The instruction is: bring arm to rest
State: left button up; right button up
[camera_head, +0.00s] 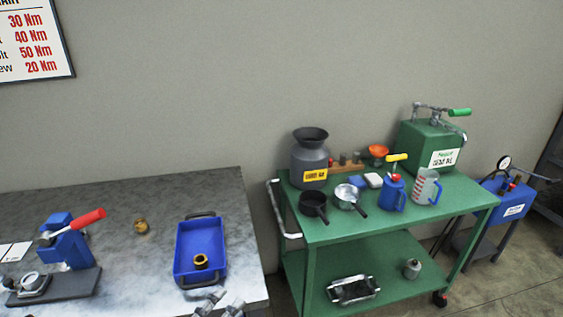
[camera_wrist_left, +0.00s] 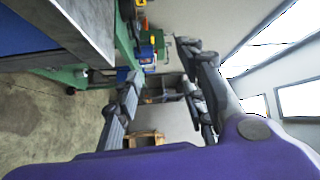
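My left gripper (camera_head: 222,304) shows only by its grey fingertips at the bottom edge of the head view, near the front of the blue tray (camera_head: 181,262). In the left wrist view my left gripper (camera_wrist_left: 165,102) has its two fingers wide apart, with nothing held between them. My right gripper is in neither view. A brass ring-like part (camera_head: 201,261) lies in the blue tray. Another small brass part (camera_head: 141,226) lies on the grey table (camera_head: 110,205).
A blue press with a red handle (camera_head: 72,240) stands at the table's left. A green cart (camera_head: 330,232) to the right carries a grey can (camera_head: 309,158), pans, jugs and a green box (camera_head: 425,147). A blue pump unit (camera_head: 507,202) stands farther right.

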pick_arm(q)
jog(key=s+a+f+n+g+y, duration=0.1)
jog(key=s+a+f+n+y, duration=0.55)
jog(key=f+n, duration=0.45)
jog(key=s+f+n+g+y, duration=0.1)
jog(key=s+f+n+g, duration=0.2)
jog(key=s+f+n, duration=0.2)
jog(key=s+a+f+n+g+y, duration=0.1)
jog(key=s+f+n+g+y, duration=0.1)
jog(key=s+f+n, duration=0.4)
jog(key=s+g, duration=0.1)
jog(key=s, duration=0.3)
jog(key=shift+s+a+f+n+p, duration=0.2)
jog(key=shift+s+n+p, duration=0.1)
jog(key=shift+s+p, duration=0.1)
jog(key=shift+r, duration=0.1)
